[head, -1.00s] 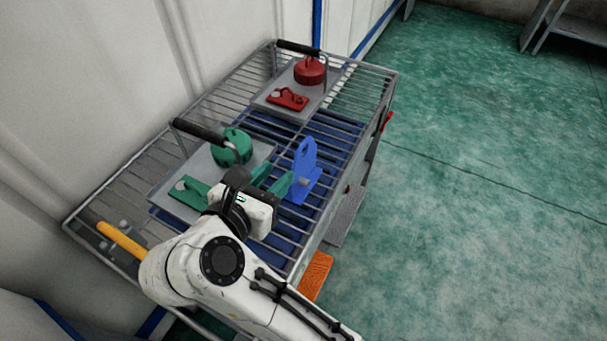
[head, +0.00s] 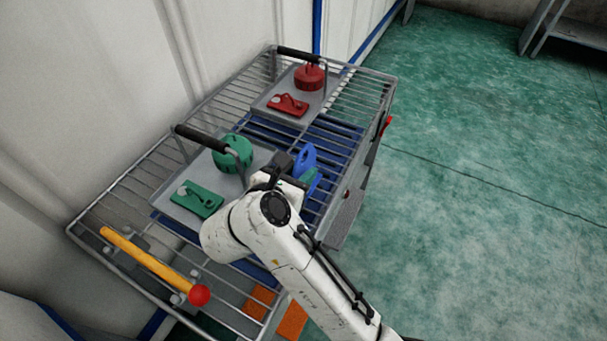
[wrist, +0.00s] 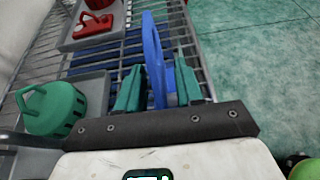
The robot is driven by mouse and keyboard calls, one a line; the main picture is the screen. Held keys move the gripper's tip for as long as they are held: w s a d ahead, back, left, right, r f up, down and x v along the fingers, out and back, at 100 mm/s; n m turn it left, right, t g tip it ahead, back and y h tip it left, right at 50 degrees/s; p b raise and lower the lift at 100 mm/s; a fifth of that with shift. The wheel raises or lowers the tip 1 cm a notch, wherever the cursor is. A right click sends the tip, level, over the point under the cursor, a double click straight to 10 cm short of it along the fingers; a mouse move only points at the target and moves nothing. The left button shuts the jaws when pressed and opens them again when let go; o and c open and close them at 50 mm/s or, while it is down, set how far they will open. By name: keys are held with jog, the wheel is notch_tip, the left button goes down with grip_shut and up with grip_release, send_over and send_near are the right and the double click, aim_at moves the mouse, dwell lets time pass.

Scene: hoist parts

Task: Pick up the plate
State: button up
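The blue plate (head: 305,158) stands upright on the wire rack, right of the grey tray with green parts. It also shows in the wrist view (wrist: 152,50), running between my two green fingers. My gripper (wrist: 158,85) is open, with one finger on each side of the plate. The left finger looks close to it, and a gap shows on the right; I cannot tell if either touches. In the head view my gripper (head: 309,180) and wrist hide the plate's lower part.
A grey tray (head: 172,200) holds a green round part (head: 232,153) and a green flat part (head: 197,199). A rear tray (head: 265,105) holds red parts. A yellow bar with a red knob (head: 199,295) lies at the rack's front left. Green floor is open to the right.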

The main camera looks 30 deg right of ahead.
jog(key=shift+w+d+f, duration=0.15)
jog(key=shift+w+d, duration=0.05)
jog(key=shift+d, duration=0.1)
jog(key=shift+c, duration=0.2)
grip_shut()
dwell(1.1)
